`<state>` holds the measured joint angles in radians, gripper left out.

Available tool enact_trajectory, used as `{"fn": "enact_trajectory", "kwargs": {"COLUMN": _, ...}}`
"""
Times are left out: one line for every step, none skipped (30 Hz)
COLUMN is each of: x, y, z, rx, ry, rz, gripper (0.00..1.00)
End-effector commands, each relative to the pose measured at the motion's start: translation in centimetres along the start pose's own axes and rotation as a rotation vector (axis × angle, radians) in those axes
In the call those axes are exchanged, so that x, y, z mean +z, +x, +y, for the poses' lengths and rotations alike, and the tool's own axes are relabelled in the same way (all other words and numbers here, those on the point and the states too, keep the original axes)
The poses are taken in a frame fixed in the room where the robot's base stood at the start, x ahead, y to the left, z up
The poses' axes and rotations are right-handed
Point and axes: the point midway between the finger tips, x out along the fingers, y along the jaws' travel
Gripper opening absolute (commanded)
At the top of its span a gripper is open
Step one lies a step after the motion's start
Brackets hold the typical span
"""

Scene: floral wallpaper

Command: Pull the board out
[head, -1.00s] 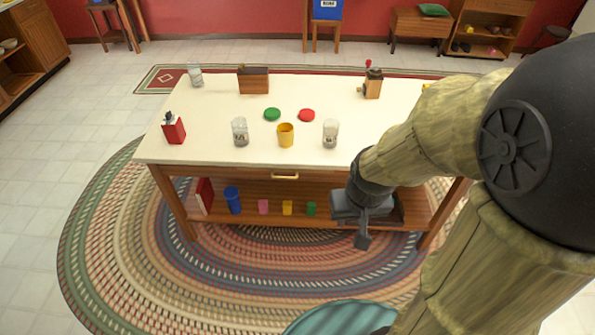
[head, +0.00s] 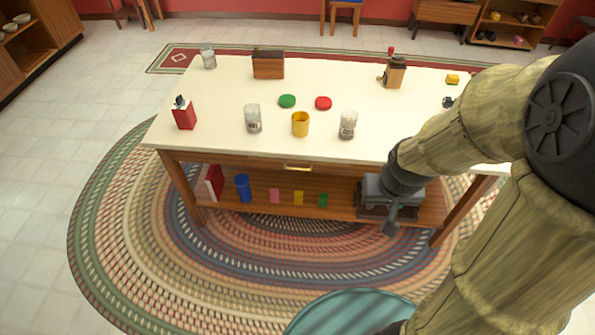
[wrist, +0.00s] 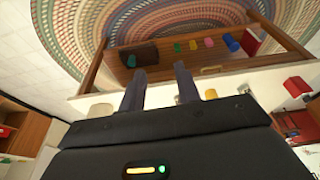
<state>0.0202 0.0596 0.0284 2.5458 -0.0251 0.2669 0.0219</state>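A brass handle (head: 298,167) sits on the narrow wooden front (head: 235,160) under the white table top (head: 215,110). I cannot tell from these views whether this front is the board's edge; it looks flush with the table. The handle also shows in the wrist view (wrist: 211,69), beyond and to the right of my fingers. My gripper (head: 390,228) hangs in front of the table's right half, to the right of the handle and lower in the picture. In the wrist view my two fingers (wrist: 160,82) are spread apart with nothing between them.
Glasses, a yellow cup (head: 300,124), a red box (head: 184,114), green and red discs and a grinder (head: 393,72) stand on the table. The lower shelf holds a blue cup (head: 243,188) and several small blocks. The braided rug (head: 130,230) in front is clear on the left.

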Motion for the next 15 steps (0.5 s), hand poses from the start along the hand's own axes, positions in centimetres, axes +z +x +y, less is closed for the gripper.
{"fn": "enact_trajectory", "kwargs": {"x": -0.3, "y": 2.5, "z": -0.1, "rx": -0.002, "ry": -0.005, "rz": 0.011, "gripper": 0.33}}
{"fn": "enact_trajectory", "kwargs": {"x": -0.7, "y": 3.6, "z": -0.3, "rx": -0.005, "ry": -0.008, "rz": 0.024, "gripper": 0.33}}
{"fn": "enact_trajectory", "kwargs": {"x": -1.3, "y": 5.4, "z": -0.6, "rx": -0.012, "ry": -0.016, "rz": 0.044, "gripper": 0.33}}
{"fn": "enact_trajectory", "kwargs": {"x": -1.8, "y": 6.8, "z": -0.9, "rx": -0.020, "ry": -0.020, "rz": 0.061, "gripper": 0.33}}
{"fn": "enact_trajectory", "kwargs": {"x": -2.3, "y": 8.2, "z": -1.2, "rx": -0.030, "ry": -0.025, "rz": 0.080, "gripper": 0.33}}
{"fn": "enact_trajectory", "kwargs": {"x": -3.0, "y": 10.1, "z": -1.8, "rx": -0.047, "ry": -0.028, "rz": 0.104, "gripper": 0.33}}
{"fn": "enact_trajectory", "kwargs": {"x": -3.4, "y": 11.5, "z": -2.2, "rx": -0.062, "ry": -0.031, "rz": 0.123, "gripper": 0.33}}
{"fn": "enact_trajectory", "kwargs": {"x": -3.8, "y": 12.9, "z": -2.6, "rx": -0.079, "ry": -0.032, "rz": 0.142, "gripper": 0.33}}
{"fn": "enact_trajectory", "kwargs": {"x": -4.3, "y": 14.8, "z": -3.2, "rx": -0.104, "ry": -0.031, "rz": 0.166, "gripper": 0.33}}
{"fn": "enact_trajectory", "kwargs": {"x": -4.7, "y": 16.1, "z": -3.8, "rx": -0.125, "ry": -0.030, "rz": 0.185, "gripper": 0.33}}
{"fn": "enact_trajectory", "kwargs": {"x": -5.0, "y": 17.4, "z": -4.3, "rx": -0.147, "ry": -0.026, "rz": 0.204, "gripper": 0.33}}
{"fn": "enact_trajectory", "kwargs": {"x": -5.5, "y": 19.1, "z": -5.1, "rx": -0.180, "ry": -0.021, "rz": 0.230, "gripper": 0.33}}
{"fn": "enact_trajectory", "kwargs": {"x": -5.7, "y": 20.4, "z": -5.7, "rx": -0.206, "ry": -0.015, "rz": 0.247, "gripper": 0.33}}
{"fn": "enact_trajectory", "kwargs": {"x": -6.0, "y": 21.7, "z": -6.3, "rx": -0.234, "ry": -0.008, "rz": 0.266, "gripper": 0.33}}
{"fn": "enact_trajectory", "kwargs": {"x": -6.3, "y": 23.3, "z": -7.2, "rx": -0.273, "ry": 0.005, "rz": 0.290, "gripper": 0.33}}
